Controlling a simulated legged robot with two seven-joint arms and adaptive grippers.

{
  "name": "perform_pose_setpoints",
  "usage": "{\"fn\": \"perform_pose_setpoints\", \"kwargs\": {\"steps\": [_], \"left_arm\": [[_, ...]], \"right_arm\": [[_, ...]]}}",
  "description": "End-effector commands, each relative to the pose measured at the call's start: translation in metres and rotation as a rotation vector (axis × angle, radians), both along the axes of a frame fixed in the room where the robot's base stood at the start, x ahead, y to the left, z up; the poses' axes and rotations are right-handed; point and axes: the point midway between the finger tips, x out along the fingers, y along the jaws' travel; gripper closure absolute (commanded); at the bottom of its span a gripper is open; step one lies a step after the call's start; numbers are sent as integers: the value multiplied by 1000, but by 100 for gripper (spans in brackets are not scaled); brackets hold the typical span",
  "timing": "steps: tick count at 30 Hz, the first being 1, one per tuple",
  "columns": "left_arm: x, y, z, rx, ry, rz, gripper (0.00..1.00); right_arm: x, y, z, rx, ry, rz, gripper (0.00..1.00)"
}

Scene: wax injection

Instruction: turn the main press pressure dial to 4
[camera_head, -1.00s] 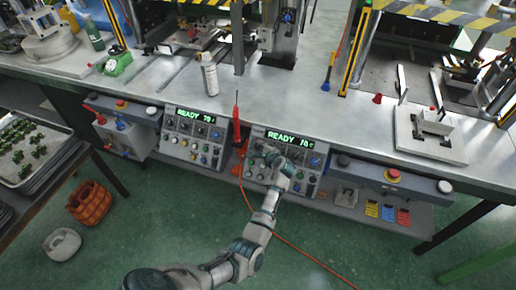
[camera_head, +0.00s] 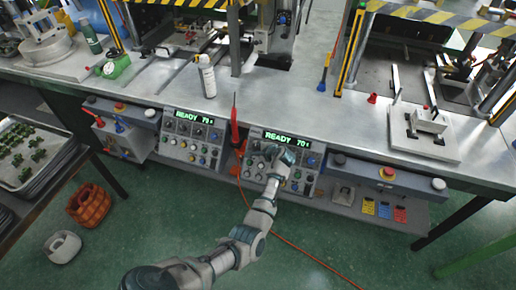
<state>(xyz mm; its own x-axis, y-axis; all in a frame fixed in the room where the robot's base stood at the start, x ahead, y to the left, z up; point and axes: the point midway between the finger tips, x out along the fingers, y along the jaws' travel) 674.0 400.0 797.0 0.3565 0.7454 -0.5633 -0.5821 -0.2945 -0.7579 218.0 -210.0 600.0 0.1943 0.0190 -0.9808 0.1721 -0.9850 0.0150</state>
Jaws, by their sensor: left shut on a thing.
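The right control panel (camera_head: 299,188), with a green display (camera_head: 288,140) reading READY and about 70, is mounted on the front of the metal bench. It carries several dark dials and coloured buttons. My left gripper (camera_head: 270,151) is at the upper left part of this panel, just below the display, and is shut on a dial there. The gripper hides that dial, so its setting cannot be read. A similar left control panel (camera_head: 190,150) with its own READY display is beside it. My right gripper is not in view.
A red screwdriver-like tool (camera_head: 235,128) stands between the panels, and an orange cable (camera_head: 290,243) runs across the floor. A red emergency button (camera_head: 388,172) is right of the panel. A white spray bottle (camera_head: 207,76) stands on the bench.

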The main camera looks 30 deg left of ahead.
Motion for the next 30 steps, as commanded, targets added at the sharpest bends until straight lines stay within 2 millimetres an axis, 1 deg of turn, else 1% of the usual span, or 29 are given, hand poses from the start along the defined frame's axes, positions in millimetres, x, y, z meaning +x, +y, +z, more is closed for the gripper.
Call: {"fn": "perform_pose_setpoints", "kwargs": {"steps": [1,2,3,4,13,16,20,27,30], "left_arm": [[-2,0,-5,-4,9,4,66],[-2,0,-5,-4,9,4,59],[-2,0,-5,-4,9,4,49],[-2,0,-4,-4,8,2,44],[-1,-1,-1,-1,4,1,44],[-3,-7,3,-1,3,0,44],[-11,-24,15,-2,1,-1,44],[-30,-64,45,-2,2,0,44],[-36,-77,54,-3,4,1,44]], "right_arm": [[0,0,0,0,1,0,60],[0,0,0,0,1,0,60],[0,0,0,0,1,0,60],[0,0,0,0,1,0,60],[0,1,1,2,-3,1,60],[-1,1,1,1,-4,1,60],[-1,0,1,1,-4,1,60],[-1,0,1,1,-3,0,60],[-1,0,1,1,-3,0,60]]}}
